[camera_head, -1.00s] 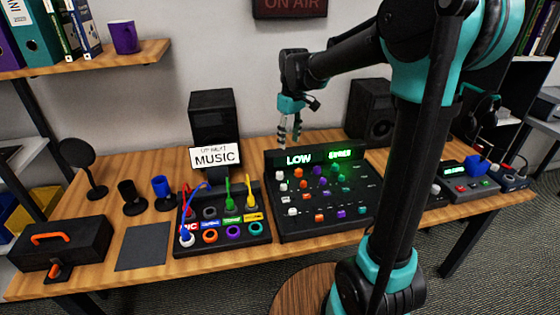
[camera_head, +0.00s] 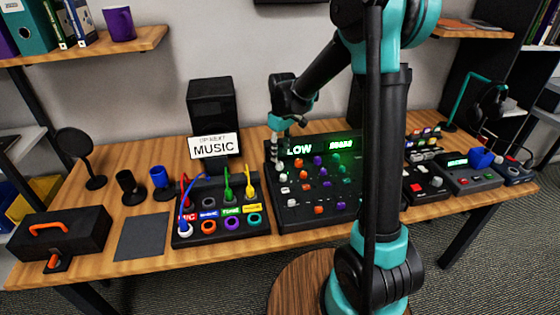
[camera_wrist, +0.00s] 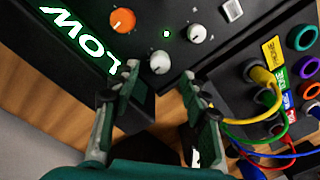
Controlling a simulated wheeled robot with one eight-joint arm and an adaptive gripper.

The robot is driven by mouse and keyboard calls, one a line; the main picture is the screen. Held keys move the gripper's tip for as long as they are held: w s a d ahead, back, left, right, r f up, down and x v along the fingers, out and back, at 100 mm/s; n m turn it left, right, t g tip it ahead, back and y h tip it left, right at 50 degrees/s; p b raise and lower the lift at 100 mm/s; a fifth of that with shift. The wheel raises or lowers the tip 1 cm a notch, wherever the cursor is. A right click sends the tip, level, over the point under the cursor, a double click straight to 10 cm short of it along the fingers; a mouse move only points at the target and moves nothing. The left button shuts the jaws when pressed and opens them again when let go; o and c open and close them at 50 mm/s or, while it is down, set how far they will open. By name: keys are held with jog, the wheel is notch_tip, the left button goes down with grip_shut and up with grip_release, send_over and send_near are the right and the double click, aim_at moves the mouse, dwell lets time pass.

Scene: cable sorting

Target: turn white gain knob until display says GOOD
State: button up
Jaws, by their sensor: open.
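The mixing console (camera_head: 335,218) stands on the table. Its lit display (camera_head: 300,150) reads LOW in green; LOW also shows in the wrist view (camera_wrist: 82,36). In the wrist view a white knob (camera_wrist: 160,63) sits at the console's near corner, between and just beyond my open fingertips. A second white knob (camera_wrist: 196,33) lies farther up and right. No label shows which one is the gain knob. My gripper (camera_head: 274,157) is over the console's left end, pointing down; its fingers (camera_wrist: 159,73) are apart and empty. I cannot tell whether they touch the knob.
An orange knob (camera_wrist: 123,21) and a square white button (camera_wrist: 231,10) are near the white knobs. Left of the console is a patch box (camera_head: 222,232) with coloured cables. A speaker (camera_head: 211,112) and a MUSIC sign (camera_head: 213,146) stand behind. My arm covers the console's right part.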

aim_at(280, 163)
jog(key=shift+s+f, duration=0.1)
jog(key=shift+f, duration=2)
grip_shut()
jog(key=shift+m, duration=2.4)
grip_release()
notch_tip(280, 163, up, 12)
jog(key=shift+d, duration=0.2)
